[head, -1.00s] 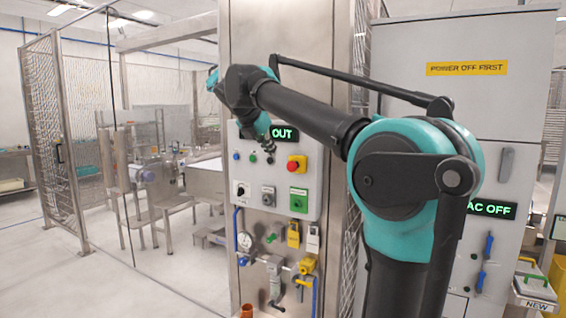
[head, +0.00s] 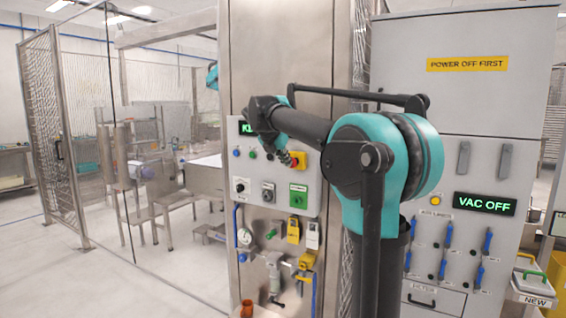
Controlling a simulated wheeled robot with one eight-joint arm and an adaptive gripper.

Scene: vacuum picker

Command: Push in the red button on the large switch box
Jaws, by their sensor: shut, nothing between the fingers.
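The red button sits on a yellow square base (head: 302,164) at the upper right of the grey panel (head: 249,192) in the head view, and is mostly hidden behind my gripper. My gripper (head: 291,160) is shut and empty, its tip pointing down and right, overlapping the left side of the button. I cannot tell whether it touches the button, or whether the button is pushed in. A larger grey cabinet (head: 455,105) stands to the right, with a green-lit "VAC OFF" display (head: 485,204).
Small knobs, a green switch plate (head: 298,196) and a partly covered display (head: 247,129) share the panel. Below are a gauge (head: 243,238), yellow tags (head: 293,231) and pipes. A mesh fence (head: 60,130) stands left. The floor (head: 130,285) at front left is clear.

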